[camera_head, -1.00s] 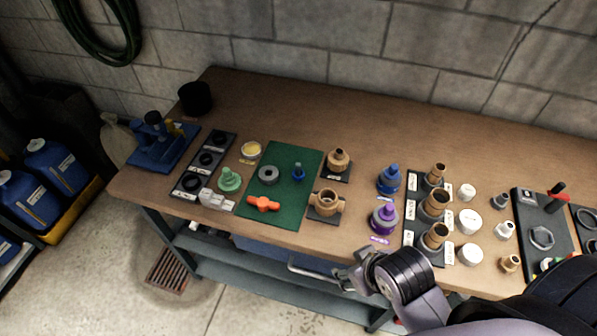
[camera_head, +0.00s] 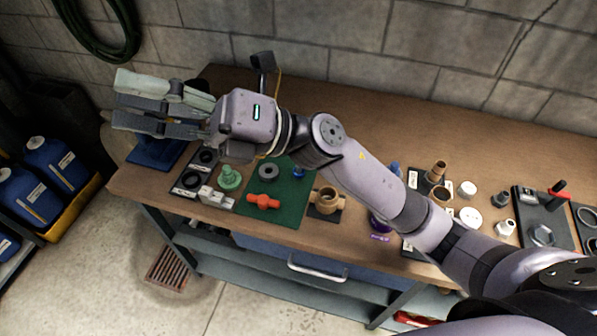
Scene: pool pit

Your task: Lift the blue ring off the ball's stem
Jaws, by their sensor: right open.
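A small blue piece (camera_head: 298,173) stands on the green mat (camera_head: 285,213), close beside my right arm. It is too small to tell ring, ball and stem apart. My right gripper (camera_head: 118,101) is at the upper left, its fingers pointing left above the bench's left end. It is open, with a gap between the fingers and nothing seen in it. It is well left of the blue piece. My left gripper is not in view.
An orange handle (camera_head: 263,201) and a grey ring (camera_head: 268,171) share the mat. A green part (camera_head: 229,178) stands left of it, a brass fitting (camera_head: 326,201) right. Several fittings stand farther right. My arm covers the bench's middle; the wall (camera_head: 350,40) is behind.

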